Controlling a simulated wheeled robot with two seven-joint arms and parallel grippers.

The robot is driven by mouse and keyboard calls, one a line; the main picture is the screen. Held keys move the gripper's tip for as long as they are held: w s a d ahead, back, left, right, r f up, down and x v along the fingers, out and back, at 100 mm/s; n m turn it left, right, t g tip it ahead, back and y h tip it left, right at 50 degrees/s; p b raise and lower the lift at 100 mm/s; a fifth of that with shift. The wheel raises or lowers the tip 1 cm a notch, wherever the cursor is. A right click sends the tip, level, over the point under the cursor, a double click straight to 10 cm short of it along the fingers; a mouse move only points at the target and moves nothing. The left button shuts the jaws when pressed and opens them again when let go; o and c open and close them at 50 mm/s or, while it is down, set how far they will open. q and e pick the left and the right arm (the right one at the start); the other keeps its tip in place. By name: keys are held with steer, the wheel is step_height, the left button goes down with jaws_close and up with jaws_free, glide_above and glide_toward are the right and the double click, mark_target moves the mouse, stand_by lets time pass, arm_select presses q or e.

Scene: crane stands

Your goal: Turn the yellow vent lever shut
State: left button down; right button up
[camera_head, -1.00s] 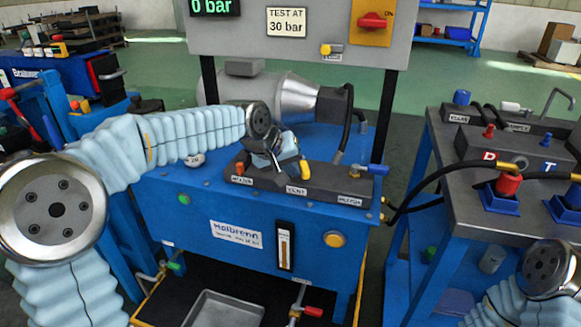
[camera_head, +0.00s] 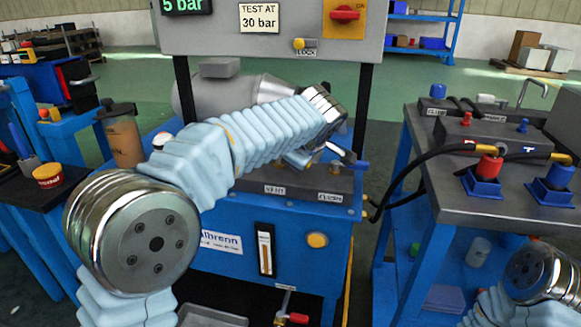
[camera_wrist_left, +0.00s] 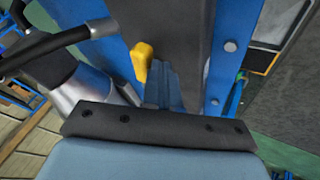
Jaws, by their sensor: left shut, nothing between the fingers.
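The yellow vent lever (camera_wrist_left: 142,62) shows in the left wrist view, standing up from the dark manifold block. In the head view my left forearm and wrist hide it, above the label VENT on the manifold (camera_head: 300,186). My left gripper (camera_wrist_left: 162,78) is shut and empty. Its blue-grey fingers are close to the right side of the yellow lever; I cannot tell whether they touch it. In the head view its fingertips are mostly behind the wrist. My right wrist shows at the lower right, its gripper out of view.
A blue handle (camera_head: 357,163) is at the manifold's right end. The display (camera_head: 188,5) reads 5 bar. A red switch (camera_head: 345,14) and yellow lock (camera_head: 300,44) are on the panel above. Hoses run to the right-hand bench (camera_head: 440,190). A metal tray (camera_head: 210,316) lies below.

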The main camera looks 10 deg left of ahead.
arm_select(q)
steer(key=shift+w+d+n+g+y+p, duration=0.25)
steer(key=shift+w+n+y, duration=0.15)
steer(key=shift+n, duration=0.3)
steer(key=shift+w+d+n+g+y+p, duration=0.3)
steer(key=shift+n+y, duration=0.1)
steer(key=shift+n, duration=0.3)
steer(key=shift+a, duration=0.1)
